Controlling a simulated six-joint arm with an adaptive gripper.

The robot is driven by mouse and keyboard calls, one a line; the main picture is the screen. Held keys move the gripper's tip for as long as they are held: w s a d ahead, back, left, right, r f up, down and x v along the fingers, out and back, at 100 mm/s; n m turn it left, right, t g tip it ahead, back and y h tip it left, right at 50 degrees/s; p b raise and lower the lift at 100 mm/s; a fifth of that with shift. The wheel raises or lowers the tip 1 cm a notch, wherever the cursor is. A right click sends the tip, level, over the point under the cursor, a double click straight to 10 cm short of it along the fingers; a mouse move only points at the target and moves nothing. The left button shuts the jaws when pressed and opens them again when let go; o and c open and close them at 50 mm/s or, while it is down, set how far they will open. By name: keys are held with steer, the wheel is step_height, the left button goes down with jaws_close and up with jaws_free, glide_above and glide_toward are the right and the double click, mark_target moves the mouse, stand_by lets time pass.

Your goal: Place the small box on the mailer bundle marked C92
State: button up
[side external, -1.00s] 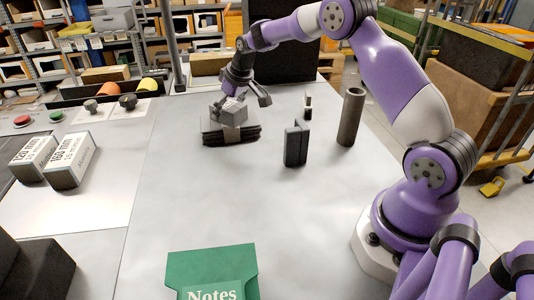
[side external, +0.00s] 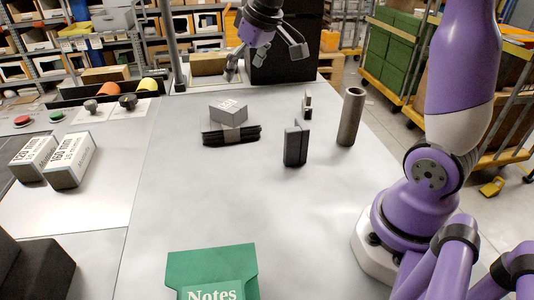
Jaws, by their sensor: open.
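The small grey box (side external: 229,107) rests on top of a dark, flat mailer bundle (side external: 215,138) with a light band around it, at the back middle of the table. Text shows on the box's top but is too small to read. No C92 mark can be made out on the bundle. My gripper (side external: 262,66) is open and empty, well above and behind the box, clear of it.
A dark upright block (side external: 296,146), a small stand (side external: 307,104) and a grey-brown tube (side external: 350,117) stand to the right. A green Notes box (side external: 212,268) is at the front. Two labelled white boxes (side external: 70,160) lie left. The middle table is clear.

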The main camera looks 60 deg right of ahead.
steer(key=s+a+f, duration=0.1)
steer(key=s+a, duration=0.2)
steer(key=s, duration=0.5)
steer(key=s+a+f, duration=0.1)
steer(key=s+a, duration=0.2)
steer(key=s, duration=0.5)
steer(key=shift+s+a+f+t, duration=0.35)
steer(key=shift+s+a+t, duration=0.05)
